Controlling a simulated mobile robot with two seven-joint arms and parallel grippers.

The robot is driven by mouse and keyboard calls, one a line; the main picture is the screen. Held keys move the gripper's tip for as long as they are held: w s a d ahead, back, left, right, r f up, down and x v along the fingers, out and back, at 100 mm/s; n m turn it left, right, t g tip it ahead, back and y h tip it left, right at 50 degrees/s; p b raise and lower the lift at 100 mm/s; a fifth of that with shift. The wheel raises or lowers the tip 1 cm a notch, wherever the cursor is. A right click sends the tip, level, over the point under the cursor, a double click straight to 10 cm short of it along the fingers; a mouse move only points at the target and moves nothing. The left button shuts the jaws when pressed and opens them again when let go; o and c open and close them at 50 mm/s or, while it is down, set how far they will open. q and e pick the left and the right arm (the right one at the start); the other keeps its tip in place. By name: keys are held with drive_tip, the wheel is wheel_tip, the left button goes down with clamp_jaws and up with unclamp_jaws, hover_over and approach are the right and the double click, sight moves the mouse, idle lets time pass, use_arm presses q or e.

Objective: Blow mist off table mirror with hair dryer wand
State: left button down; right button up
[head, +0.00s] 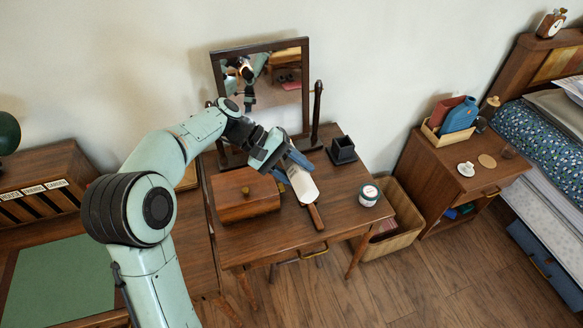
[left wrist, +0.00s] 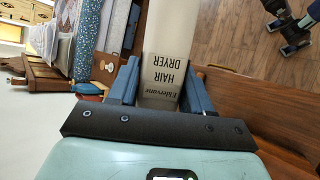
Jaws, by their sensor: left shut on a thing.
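The hair dryer wand (head: 302,185) has a cream body and a brown wooden handle, which points toward the front of the dressing table. My left gripper (head: 284,170) is shut on its cream body, above the tabletop. In the left wrist view the wand (left wrist: 163,70), lettered "HAIR DRYER", lies between the blue fingers. The table mirror (head: 280,62) stands upright at the back in a dark wooden frame between posts. It reflects my arm and the room; I cannot make out mist on it. My forearm hides its lower left part.
On the dressing table (head: 290,235) are a wooden box (head: 245,197), a small dark square holder (head: 341,150) and a white jar (head: 369,195). A wicker basket (head: 400,225) and a nightstand (head: 440,175) stand at the right. The table's front right is mostly clear.

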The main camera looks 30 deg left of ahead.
use_arm(q)
drive_tip(key=shift+w+d+f+b, duration=0.15)
drive_tip(key=shift+w+d+f, duration=0.25)
drive_tip(key=shift+f, duration=0.25)
drive_tip(key=shift+w+d+f+b, duration=0.15)
drive_tip(key=shift+w+d+f, duration=0.15)
drive_tip(key=shift+w+f, duration=0.25)
use_arm(e)
drive_tip(key=shift+s+f, duration=0.2)
drive_tip(key=shift+f, duration=0.15)
use_arm(q)
drive_tip(key=shift+d, duration=0.1)
